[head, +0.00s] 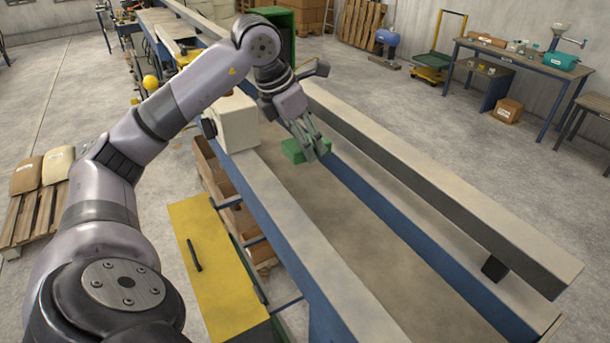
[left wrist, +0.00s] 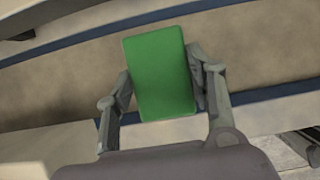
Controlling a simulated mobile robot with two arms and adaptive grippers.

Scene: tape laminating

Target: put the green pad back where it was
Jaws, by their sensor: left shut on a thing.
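The green pad (head: 294,152) is a flat green block. My left gripper (head: 316,148) is shut on it, above the long trough of the machine near its far part. In the left wrist view the pad (left wrist: 160,73) sits between the two fingers of my left gripper (left wrist: 160,88), one finger at each long side. Its face is turned to the camera, slightly tilted. I cannot tell how high the pad is above the trough floor. My right gripper is not in view.
The trough (head: 375,255) has blue side walls, and its floor is bare. A long beam (head: 430,185) runs along its right side. A cream box (head: 236,122) stands on the left rail. A yellow panel (head: 215,265) is below left. A workbench (head: 520,65) stands at the back right.

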